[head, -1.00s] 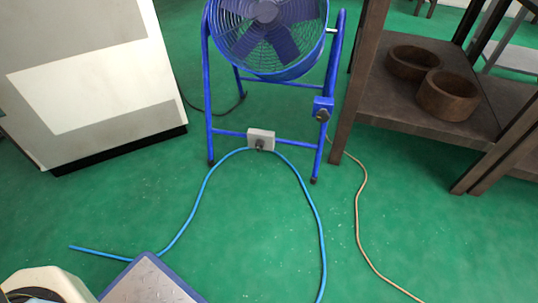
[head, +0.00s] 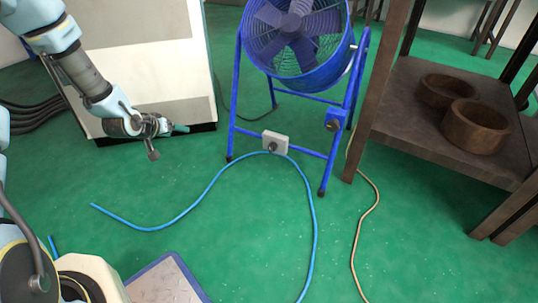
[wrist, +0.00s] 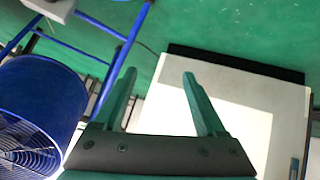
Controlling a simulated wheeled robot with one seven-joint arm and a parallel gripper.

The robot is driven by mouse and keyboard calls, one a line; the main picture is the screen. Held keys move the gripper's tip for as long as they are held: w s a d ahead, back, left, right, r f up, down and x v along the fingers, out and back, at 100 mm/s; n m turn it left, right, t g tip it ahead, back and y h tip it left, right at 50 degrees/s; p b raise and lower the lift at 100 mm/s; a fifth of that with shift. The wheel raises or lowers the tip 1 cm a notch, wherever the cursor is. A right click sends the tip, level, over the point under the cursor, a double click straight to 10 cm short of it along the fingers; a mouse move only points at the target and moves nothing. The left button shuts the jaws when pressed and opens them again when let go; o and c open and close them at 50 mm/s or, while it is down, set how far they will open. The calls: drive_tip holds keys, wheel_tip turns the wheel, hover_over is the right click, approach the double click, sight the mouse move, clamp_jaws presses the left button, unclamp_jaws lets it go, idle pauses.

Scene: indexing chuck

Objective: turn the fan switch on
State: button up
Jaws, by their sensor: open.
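The blue fan (head: 300,45) stands on a blue tube frame in the head view, and its drum (wrist: 45,90) fills the left of the wrist view. A blue box with a dark knob (head: 333,124) sits on the frame's right leg. A grey box with a dark round part (head: 275,142) sits on the lower crossbar, and a grey box (wrist: 52,8) shows at the wrist view's top left. I cannot tell the knob's setting. My gripper (head: 183,128) is left of the fan, apart from it. Its green fingers (wrist: 158,75) are spread and empty.
A pale cabinet (head: 150,50) stands behind my arm. A dark wooden shelf (head: 420,130) with two brown bowls (head: 476,127) is to the fan's right. A blue cable (head: 314,230) and a tan cable (head: 362,225) lie on the open green floor.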

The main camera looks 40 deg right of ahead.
drive_tip(key=s+d+f+h+b, duration=0.1)
drive_tip(key=s+d+f+h, duration=0.5)
drive_tip(key=d+f, duration=0.5)
drive_tip(key=n+h+b, duration=0.1)
drive_tip(key=h+b, duration=0.1)
drive_tip(key=h, duration=0.2)
approach(271, 147)
drive_tip(key=f+b+x, duration=0.1)
drive_tip(key=b+x, duration=0.2)
drive_tip(key=x, duration=0.6)
drive_tip(key=shift+w+f+g+b, duration=0.35)
drive_tip(key=shift+w+g, duration=0.05)
drive_tip(key=shift+d, duration=0.15)
clamp_jaws()
